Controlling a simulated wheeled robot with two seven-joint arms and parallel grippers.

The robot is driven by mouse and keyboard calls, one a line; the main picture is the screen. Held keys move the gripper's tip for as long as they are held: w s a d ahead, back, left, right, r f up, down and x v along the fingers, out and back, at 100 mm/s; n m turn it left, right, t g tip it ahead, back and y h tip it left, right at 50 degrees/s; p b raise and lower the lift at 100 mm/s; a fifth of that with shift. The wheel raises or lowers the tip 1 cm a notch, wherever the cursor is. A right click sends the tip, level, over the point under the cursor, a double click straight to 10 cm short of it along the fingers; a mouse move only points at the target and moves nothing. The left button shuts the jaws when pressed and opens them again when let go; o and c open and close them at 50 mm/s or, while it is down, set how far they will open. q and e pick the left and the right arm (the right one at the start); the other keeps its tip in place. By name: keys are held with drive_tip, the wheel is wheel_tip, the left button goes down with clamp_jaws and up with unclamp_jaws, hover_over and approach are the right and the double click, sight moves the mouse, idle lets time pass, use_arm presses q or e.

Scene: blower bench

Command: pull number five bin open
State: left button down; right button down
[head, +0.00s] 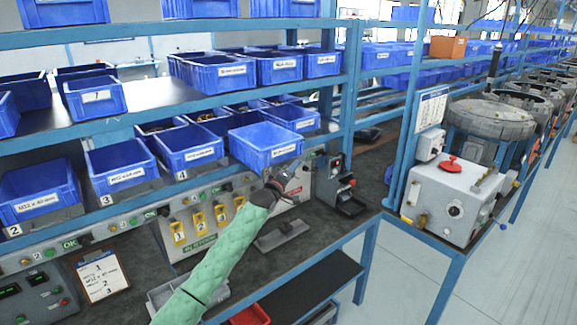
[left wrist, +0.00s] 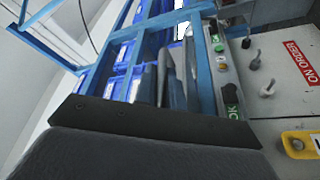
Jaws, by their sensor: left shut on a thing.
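The blue bin right of bin 4 (head: 265,143), in the place of number five, juts out from the lower shelf past its neighbours. It has a white label on its front, and its number plate is hidden. My left gripper (head: 273,186) is at the underside of this bin's front, at the end of my green-sleeved arm. It is shut on the bin, though the exact contact is hard to see. In the left wrist view the dark fingers (left wrist: 170,82) point toward blue bins and the blue frame. My right gripper is not in view.
Bin 4 (head: 186,148), bin 3 (head: 120,163) and bin 2 (head: 40,193) stand left on the same shelf. A control panel with yellow tags (head: 200,222) lies below. A small black device (head: 338,185) stands right of the gripper. A blue upright (head: 352,85) bounds the shelf.

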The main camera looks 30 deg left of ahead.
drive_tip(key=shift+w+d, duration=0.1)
use_arm(q)
drive_tip(key=c, duration=1.5)
unclamp_jaws()
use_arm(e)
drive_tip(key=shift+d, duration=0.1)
